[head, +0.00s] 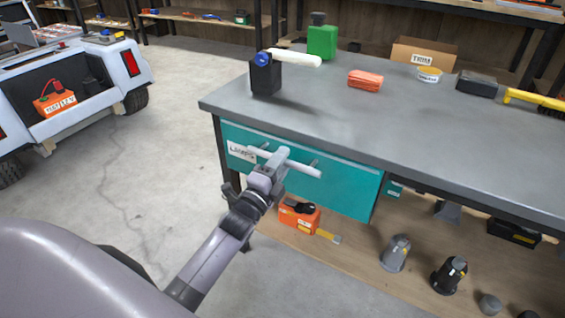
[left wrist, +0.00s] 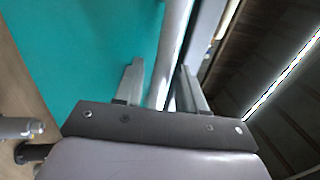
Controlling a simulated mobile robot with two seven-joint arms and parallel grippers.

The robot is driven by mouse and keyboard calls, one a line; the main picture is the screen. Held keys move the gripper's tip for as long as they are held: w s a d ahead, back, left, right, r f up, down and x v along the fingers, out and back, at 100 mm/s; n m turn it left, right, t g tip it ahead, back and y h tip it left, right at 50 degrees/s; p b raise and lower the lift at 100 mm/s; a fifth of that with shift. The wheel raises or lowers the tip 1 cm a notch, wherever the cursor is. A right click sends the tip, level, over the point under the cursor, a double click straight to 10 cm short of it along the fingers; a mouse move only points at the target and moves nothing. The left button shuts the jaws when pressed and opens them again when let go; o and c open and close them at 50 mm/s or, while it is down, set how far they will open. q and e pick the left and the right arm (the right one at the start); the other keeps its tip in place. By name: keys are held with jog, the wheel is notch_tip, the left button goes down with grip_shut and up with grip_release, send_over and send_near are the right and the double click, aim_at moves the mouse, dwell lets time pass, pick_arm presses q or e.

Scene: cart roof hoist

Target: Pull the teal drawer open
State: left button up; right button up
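The teal drawer (head: 345,190) sits under the grey workbench top and looks shut, its front about flush with the bench. A label that I cannot read surely is at its left end. A pale bar handle (head: 306,169) stands off its front on posts. The teal front (left wrist: 85,50) fills the left there. My right gripper is not in view.
An orange box (head: 298,218) lies on the lower shelf. A white cart (head: 95,70) stands left. Floor between is clear.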

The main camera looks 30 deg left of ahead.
pick_arm(q)
jog(key=shift+w+r, duration=0.1)
jog(key=shift+w, duration=0.25)
jog(key=shift+c, duration=0.3)
